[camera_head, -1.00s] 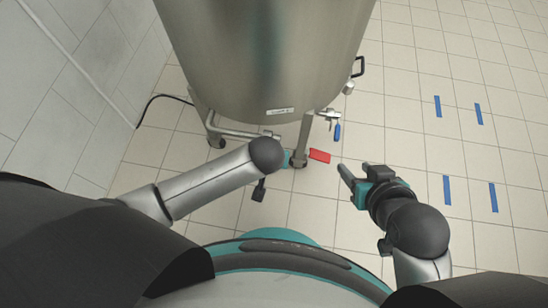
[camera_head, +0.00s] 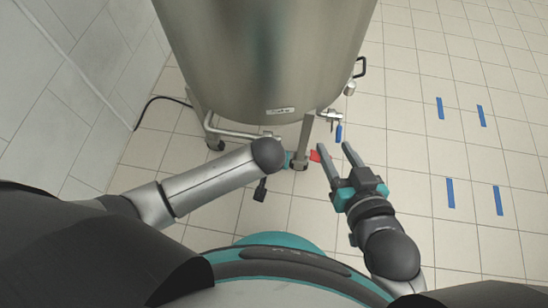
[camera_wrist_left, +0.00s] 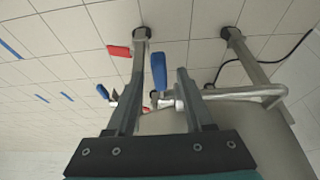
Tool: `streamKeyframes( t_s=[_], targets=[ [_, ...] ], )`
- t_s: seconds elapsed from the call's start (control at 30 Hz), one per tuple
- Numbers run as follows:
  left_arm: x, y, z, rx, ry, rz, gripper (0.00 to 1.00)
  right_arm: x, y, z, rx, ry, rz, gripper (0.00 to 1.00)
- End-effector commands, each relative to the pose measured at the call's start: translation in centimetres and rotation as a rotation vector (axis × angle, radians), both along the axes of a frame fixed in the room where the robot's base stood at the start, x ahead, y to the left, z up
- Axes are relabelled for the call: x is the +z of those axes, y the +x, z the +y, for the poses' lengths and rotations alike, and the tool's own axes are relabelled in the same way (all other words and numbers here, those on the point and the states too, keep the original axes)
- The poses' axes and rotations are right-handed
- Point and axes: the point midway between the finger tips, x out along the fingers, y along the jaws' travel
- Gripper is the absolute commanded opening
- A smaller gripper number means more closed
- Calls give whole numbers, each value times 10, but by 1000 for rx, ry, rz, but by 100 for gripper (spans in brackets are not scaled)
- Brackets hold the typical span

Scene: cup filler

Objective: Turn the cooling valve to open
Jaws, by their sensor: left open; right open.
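A blue valve handle (camera_wrist_left: 158,73) shows in the left wrist view, between the open fingers of my left gripper (camera_wrist_left: 160,77); I cannot tell whether they touch it. A second blue handle (camera_wrist_left: 102,92) is farther left there. In the head view one blue handle (camera_head: 338,132) hangs from a metal fitting at the tank's lower right. No label tells me which is the cooling valve. My left gripper is mostly hidden behind my left wrist in the head view. My right gripper (camera_head: 334,148) is open and empty, its fingers pointing toward the tank's foot, just below that handle.
The large steel tank (camera_head: 262,60) stands on legs with low pipes (camera_head: 235,132). A black cable (camera_head: 150,103) runs to the left wall. The tiled floor at right is clear, with blue tape marks (camera_head: 450,192).

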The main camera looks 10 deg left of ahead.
Motion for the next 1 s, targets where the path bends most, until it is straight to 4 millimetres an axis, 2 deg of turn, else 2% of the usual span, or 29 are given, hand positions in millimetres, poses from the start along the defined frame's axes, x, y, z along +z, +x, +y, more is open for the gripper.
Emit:
streamKeyframes(
  t_s=[0.23, 0.7, 1.0],
  targets=[
    [0, 0, 0, 0, 0, 0, 51, 0, 0, 0, 1, 0, 0, 50],
    [0, 0, 0, 0, 0, 0, 0, 0, 0, 0, 0, 0, 1, 50],
    [0, 0, 0, -1, 0, 0, 0, 0, 0, 0, 1, 0, 1, 50]
  ],
)
